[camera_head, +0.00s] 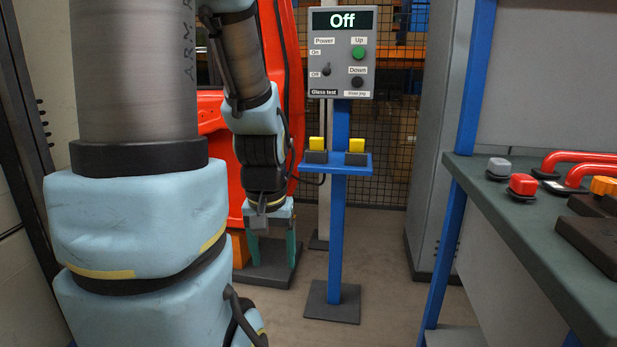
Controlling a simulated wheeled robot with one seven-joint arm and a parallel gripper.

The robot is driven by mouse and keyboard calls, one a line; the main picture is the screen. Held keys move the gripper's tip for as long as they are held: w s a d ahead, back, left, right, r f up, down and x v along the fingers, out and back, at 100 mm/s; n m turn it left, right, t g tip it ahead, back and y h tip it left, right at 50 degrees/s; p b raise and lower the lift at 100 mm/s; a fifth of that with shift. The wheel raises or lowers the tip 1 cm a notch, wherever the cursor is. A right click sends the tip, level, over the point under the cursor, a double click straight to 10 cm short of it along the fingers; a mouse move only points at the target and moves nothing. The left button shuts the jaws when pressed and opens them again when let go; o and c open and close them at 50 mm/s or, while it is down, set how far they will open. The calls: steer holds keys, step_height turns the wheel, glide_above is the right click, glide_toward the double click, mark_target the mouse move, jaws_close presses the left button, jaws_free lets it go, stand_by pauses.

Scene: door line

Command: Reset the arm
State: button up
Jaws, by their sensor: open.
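My gripper (272,247) hangs at the end of my arm, left of the blue control stand, pointing down. Its two teal fingers are apart with nothing seen between them. My arm's large light-blue links fill the left of the view and hide part of what is behind. The arm is bent, with its forearm and wrist hanging down in front of an orange-red door (216,120).
A grey control box (342,78) reading "Off" tops a blue stand (338,240) with a small shelf of yellow-topped blocks. A dark workbench (500,215) at right holds red handles and buttons. Floor (390,265) between them is clear.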

step_height(320, 180, up, 19)
steer(key=p, duration=1.7)
steer(key=shift+r+p, duration=0.2)
steer(key=shift+p, duration=0.2)
